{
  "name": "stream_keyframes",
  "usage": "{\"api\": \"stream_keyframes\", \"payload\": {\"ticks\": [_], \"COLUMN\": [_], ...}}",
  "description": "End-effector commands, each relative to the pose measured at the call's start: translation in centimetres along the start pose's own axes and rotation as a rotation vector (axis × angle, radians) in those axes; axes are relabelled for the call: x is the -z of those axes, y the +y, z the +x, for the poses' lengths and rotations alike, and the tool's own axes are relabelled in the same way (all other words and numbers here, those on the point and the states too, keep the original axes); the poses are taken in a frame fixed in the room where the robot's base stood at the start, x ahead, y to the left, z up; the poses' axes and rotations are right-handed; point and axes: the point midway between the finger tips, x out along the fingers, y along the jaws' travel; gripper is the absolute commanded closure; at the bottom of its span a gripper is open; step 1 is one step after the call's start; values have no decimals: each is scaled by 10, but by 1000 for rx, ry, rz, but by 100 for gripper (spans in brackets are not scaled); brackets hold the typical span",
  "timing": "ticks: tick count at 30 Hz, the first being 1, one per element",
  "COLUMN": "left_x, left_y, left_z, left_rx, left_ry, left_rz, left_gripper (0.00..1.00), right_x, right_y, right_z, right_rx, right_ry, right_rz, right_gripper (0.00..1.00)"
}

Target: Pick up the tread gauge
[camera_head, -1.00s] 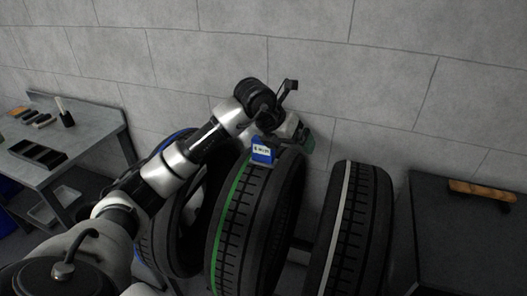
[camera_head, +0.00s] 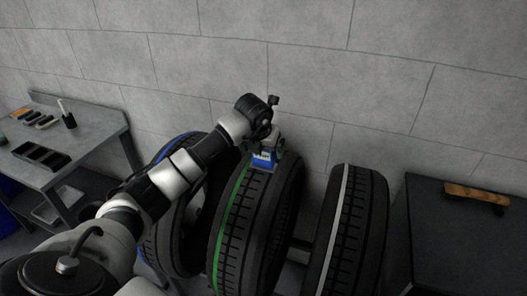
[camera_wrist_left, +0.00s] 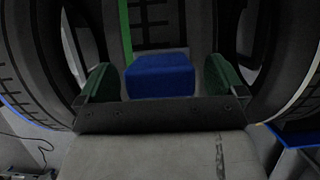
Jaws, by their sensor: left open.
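The tread gauge (camera_head: 262,159) is a small blue block with a pale label, on top of the green-striped tire (camera_head: 240,225). In the left wrist view the blue gauge (camera_wrist_left: 160,76) sits centred between the two green finger pads. My left gripper (camera_head: 274,146) is open, right at the gauge, with a gap on each side between pad and block. The gripper partly hides the gauge's far side in the head view. My right gripper is not seen.
A blue-striped tire (camera_head: 170,230) stands to the left and a white-striped tire (camera_head: 350,230) to the right. A dark cabinet (camera_head: 450,240) with a brown-handled tool (camera_head: 475,193) is at far right. A grey workbench (camera_head: 85,145) with trays stands at left; the wall is behind.

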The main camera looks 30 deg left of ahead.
Motion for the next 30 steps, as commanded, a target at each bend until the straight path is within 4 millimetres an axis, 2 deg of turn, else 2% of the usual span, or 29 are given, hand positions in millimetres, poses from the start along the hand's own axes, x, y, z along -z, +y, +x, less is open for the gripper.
{"api": "stream_keyframes", "payload": {"ticks": [5,12,21,24,30], "left_x": [-1,0,-1,-1,-1], "left_y": [0,0,0,0,0], "left_z": [16,18,18,18,17], "left_rx": [1,0,0,1,1], "left_ry": [0,-2,-2,-3,-3], "left_rz": [0,0,0,0,-1], "left_gripper": [2,4,50,62,62], "right_x": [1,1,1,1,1], "right_y": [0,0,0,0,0], "right_z": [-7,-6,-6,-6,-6], "right_rx": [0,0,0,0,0], "right_ry": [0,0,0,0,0], "right_rz": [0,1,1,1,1], "right_gripper": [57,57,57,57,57]}}
